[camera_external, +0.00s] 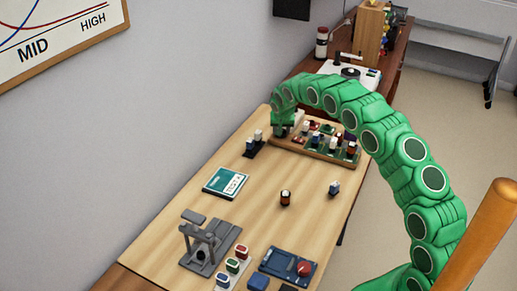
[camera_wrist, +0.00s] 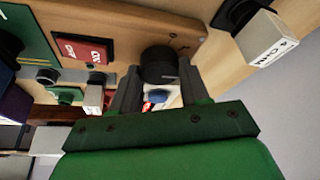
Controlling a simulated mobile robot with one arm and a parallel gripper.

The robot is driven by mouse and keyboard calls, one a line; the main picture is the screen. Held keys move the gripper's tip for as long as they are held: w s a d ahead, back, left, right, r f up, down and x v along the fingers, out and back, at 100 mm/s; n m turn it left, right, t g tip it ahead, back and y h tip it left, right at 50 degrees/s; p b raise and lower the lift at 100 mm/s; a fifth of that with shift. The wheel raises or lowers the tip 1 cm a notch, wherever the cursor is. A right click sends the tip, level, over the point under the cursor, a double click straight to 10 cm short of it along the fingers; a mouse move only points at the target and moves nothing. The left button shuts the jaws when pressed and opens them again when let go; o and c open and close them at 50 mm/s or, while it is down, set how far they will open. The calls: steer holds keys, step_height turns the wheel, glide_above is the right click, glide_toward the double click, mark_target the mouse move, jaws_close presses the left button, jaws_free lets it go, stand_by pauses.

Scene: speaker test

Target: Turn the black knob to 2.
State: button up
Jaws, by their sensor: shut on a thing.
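The black knob (camera_wrist: 160,65) stands on the wooden board in the wrist view, with a thin pale line on its side. My gripper (camera_wrist: 160,92) has its two grey fingers on either side of the knob, shut on it. The number the knob points to cannot be read here. In the external view my gripper (camera_external: 284,120) is at the far left end of the wooden board (camera_external: 307,153), and the knob is hidden there.
A red labelled block (camera_wrist: 82,50) and several small parts share the board. A black-and-white plug (camera_wrist: 268,38) stands close by. A teal box (camera_external: 226,182), a grey stand (camera_external: 200,250) and a blue device (camera_external: 287,266) are nearer. The table's middle is mostly clear.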

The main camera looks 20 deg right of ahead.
stand_by(0.4)
steer(key=o, duration=0.8)
steer(key=shift+v, duration=3.9)
